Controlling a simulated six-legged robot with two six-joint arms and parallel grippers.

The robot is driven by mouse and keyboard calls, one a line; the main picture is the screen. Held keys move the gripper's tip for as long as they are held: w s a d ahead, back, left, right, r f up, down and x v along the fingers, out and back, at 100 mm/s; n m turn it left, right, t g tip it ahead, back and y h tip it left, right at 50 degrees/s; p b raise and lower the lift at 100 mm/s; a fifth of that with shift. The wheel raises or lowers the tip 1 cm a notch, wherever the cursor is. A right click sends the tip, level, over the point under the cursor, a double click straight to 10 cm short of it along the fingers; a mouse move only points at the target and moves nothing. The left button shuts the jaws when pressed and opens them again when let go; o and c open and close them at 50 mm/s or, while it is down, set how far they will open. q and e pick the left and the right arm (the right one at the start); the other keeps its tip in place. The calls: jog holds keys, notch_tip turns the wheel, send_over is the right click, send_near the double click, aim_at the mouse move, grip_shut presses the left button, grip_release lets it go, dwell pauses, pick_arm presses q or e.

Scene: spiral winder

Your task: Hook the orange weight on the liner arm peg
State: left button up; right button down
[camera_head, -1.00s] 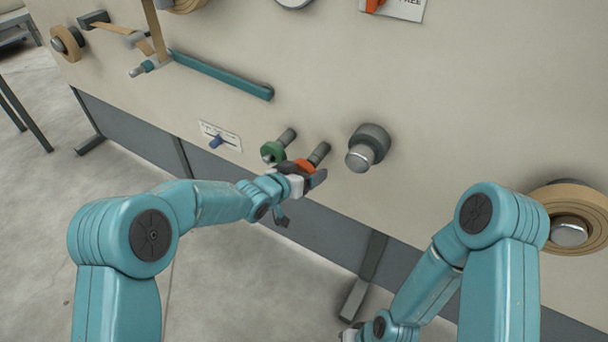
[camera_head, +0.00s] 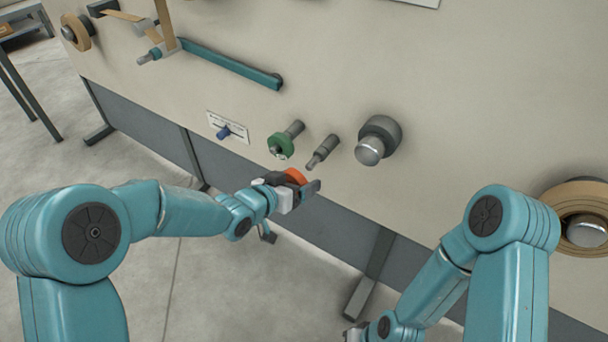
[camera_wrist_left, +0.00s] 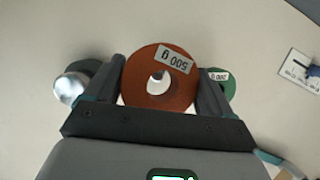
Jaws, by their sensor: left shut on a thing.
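The orange weight (camera_head: 297,175) is a disc with a centre hole and a "500 g" label, seen face-on in the left wrist view (camera_wrist_left: 139,86). My left gripper (camera_head: 295,186) is shut on its sides and holds it in the air, below and apart from a bare grey peg (camera_head: 322,152). The teal liner arm (camera_head: 230,66) slopes across the panel at upper left. Its grey-tipped peg (camera_head: 149,56) sticks out at its left end, with no weight on it. My right gripper (camera_head: 354,335) is mostly cut off at the bottom edge, its jaws unclear.
A green weight (camera_head: 281,146) hangs on a peg left of the bare one. A dark roller (camera_head: 379,135) juts out to the right. A small plate with a blue lever (camera_head: 224,132) is at left. A tan roll (camera_head: 583,199) stands at the right edge.

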pick_arm(q)
jog(key=s+a+r, duration=0.1)
jog(key=s+a, duration=0.4)
jog(key=s, duration=0.2)
jog(key=shift+b, duration=0.3)
jog(key=shift+r, duration=0.1)
dwell(0.5)
